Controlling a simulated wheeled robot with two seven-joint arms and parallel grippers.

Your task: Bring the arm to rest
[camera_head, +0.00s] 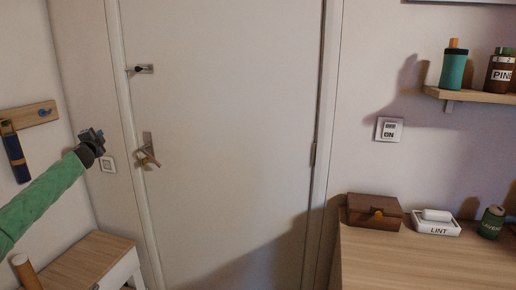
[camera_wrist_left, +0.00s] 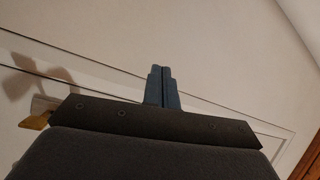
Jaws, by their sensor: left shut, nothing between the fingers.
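My left arm, in a green sleeve, reaches in from the left in the head view. Its gripper (camera_head: 97,136) is raised near the left edge of the white door (camera_head: 230,130), close to the door handle (camera_head: 149,157). In the left wrist view the two blue-grey fingers of my left gripper (camera_wrist_left: 162,72) are pressed together with nothing between them. A brass-coloured piece (camera_wrist_left: 36,121) shows at the left of that view, partly hidden by the gripper body. My right gripper is in neither view.
A wooden side table (camera_head: 83,257) stands below my left arm. A wall rack (camera_head: 30,115) with a dark blue hanging item is behind it. On the right, a wooden counter (camera_head: 420,262) holds a brown box (camera_head: 374,212), a white dish (camera_head: 436,226) and a green can (camera_head: 491,223). A shelf (camera_head: 470,95) hangs above.

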